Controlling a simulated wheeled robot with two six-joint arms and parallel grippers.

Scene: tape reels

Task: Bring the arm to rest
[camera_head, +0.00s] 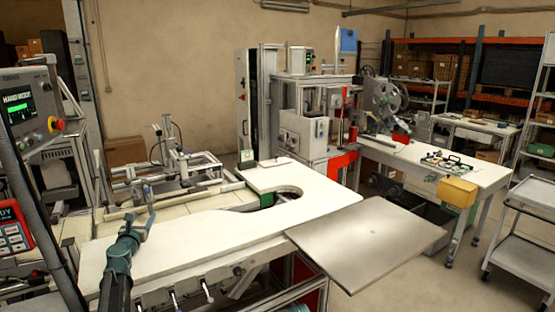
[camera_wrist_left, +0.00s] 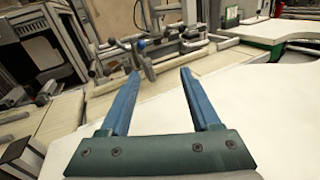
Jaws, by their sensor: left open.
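My left gripper (camera_head: 142,222) is over the near left part of the white worktop (camera_head: 225,222) in the head view. In the left wrist view my left gripper (camera_wrist_left: 160,74) shows two blue fingers spread well apart, with nothing between them. The fingers point over the white surface toward the frame and clamp fixture beyond. My right gripper is in neither view.
A metal frame fixture (camera_head: 185,170) stands behind the worktop. A grey metal plate (camera_head: 370,240) extends at the right. A control panel (camera_head: 25,110) stands at the left. A reel machine (camera_head: 385,100) and a side table with a yellow box (camera_head: 457,192) are farther right.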

